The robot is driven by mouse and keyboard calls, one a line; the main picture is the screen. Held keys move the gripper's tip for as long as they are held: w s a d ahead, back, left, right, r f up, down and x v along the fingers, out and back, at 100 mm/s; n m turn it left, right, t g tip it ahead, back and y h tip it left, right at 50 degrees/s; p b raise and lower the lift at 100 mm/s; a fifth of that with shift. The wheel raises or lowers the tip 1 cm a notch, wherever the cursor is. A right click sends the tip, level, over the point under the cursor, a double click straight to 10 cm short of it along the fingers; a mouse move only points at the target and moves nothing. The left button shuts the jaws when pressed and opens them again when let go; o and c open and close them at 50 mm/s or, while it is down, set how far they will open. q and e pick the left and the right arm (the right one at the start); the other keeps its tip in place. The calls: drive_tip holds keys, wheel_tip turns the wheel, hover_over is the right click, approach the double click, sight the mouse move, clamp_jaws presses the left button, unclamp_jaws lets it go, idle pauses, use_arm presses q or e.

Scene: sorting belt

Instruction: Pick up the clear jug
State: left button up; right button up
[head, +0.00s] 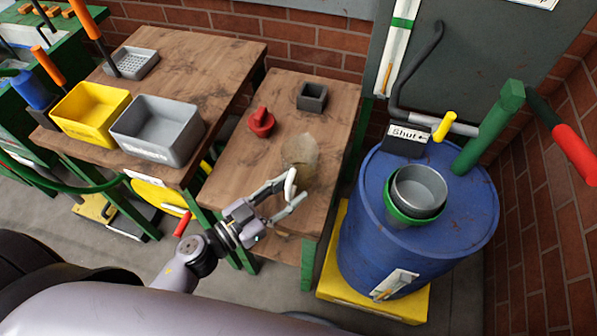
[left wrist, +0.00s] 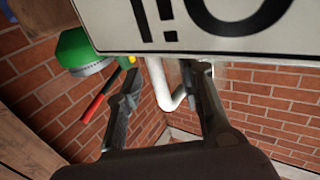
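A clear, brownish see-through vessel that looks like the jug (head: 300,152) stands on the right-hand wooden table, near its middle. My left gripper (head: 296,190) is just on the near side of it in the head view, with its fingers spread and pointing right. Whether a finger touches the jug cannot be told. In the left wrist view the two dark fingers (left wrist: 163,90) stand apart. A white bent bar (left wrist: 163,88) shows between them; I cannot tell what it belongs to. I cannot make out the jug there. My right gripper is not in view.
A red knobbed object (head: 261,123) and a dark square block (head: 312,96) sit farther back on that table. A blue barrel (head: 360,235) with a grey-and-green bucket (head: 418,190) stands at right. Yellow (head: 90,113) and grey (head: 158,130) bins are on the left table.

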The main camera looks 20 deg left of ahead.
use_arm(q)
drive_tip(key=shift+c, duration=0.2)
clamp_jaws()
idle(0.3)
idle(0.3)
